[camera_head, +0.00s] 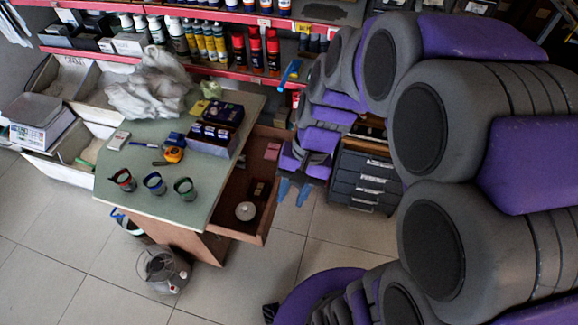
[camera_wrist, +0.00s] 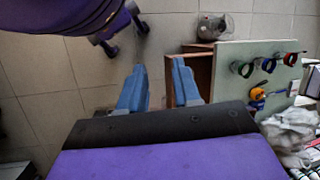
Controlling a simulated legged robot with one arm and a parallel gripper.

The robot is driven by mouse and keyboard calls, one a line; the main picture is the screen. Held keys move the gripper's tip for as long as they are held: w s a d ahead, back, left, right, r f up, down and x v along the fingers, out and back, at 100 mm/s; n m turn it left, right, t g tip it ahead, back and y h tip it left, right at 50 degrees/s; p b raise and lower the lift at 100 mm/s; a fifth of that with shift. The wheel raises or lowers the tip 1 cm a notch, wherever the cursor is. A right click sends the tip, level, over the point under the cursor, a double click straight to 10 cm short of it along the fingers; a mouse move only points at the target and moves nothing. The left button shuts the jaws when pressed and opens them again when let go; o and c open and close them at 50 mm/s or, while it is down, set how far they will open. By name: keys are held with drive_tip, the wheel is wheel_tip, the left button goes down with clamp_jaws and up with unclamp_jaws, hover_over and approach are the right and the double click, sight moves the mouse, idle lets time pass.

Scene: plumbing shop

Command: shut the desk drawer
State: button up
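The desk (camera_head: 150,215) has a pale green top and brown sides. Its brown drawer (camera_head: 227,221) is pulled well out on the right side, with a white roll, a pink block and small boxes inside. My gripper (camera_head: 293,190) has two blue fingers spread apart with nothing between them. In the head view it appears just right of the drawer's front panel, with floor showing between; the height difference is hard to judge. In the wrist view my gripper (camera_wrist: 159,88) points at the floor, and the drawer (camera_wrist: 201,74) shows beside the right finger, partly hidden by it.
Cups (camera_head: 155,183), a tape measure (camera_head: 174,155) and dark boxes (camera_head: 214,138) stand on the desktop. A grey drawer cabinet (camera_head: 362,180) stands to the right. A metal heater-like object (camera_head: 163,271) is on the floor. Tiled floor in front of the drawer is clear.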

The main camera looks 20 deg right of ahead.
drive_tip(key=w+f+m+y, duration=0.1)
drive_tip(key=w, duration=0.3)
drive_tip(key=w+f+m+y, duration=0.1)
drive_tip(key=w+f+m, duration=0.1)
drive_tip(key=w, duration=0.2)
drive_tip(key=w+f+m+t, duration=0.1)
drive_tip(key=w+f, duration=0.1)
drive_tip(key=w, duration=0.2)
drive_tip(key=shift+d+f+m+y+p, duration=0.15)
drive_tip(key=shift+m+y+p, duration=0.25)
clamp_jaws()
drive_tip(key=w+d+f+m+t+y+p, duration=0.1)
drive_tip(key=w+d+f+m+t, duration=0.1)
drive_tip(key=w+d+f+m, duration=0.45)
drive_tip(key=w+d+f+m+t+y+p, duration=0.15)
drive_tip(key=w+d+f+m, duration=0.25)
drive_tip(key=w+f, duration=0.6)
drive_tip(key=s+d+f+m+t+h, duration=0.15)
drive_tip(key=d+f+m, duration=0.5)
drive_tip(key=f, duration=0.65)
drive_tip(key=shift+w+a+f+n+t+b, duration=0.15)
drive_tip(key=shift+w+a+f+n+b, duration=0.3)
drive_tip(key=shift+w+a+f, duration=0.7)
drive_tip(key=shift+w+a+f+n+t+b, duration=0.15)
drive_tip(key=shift+w+a+f+b, duration=0.5)
drive_tip(key=shift+a+f, duration=0.85)
drive_tip(key=shift+w+a+f+n+t+b, duration=0.1)
drive_tip(key=shift+w+a+f+n+b, duration=0.3)
drive_tip(key=shift+w+a+f, duration=0.95)
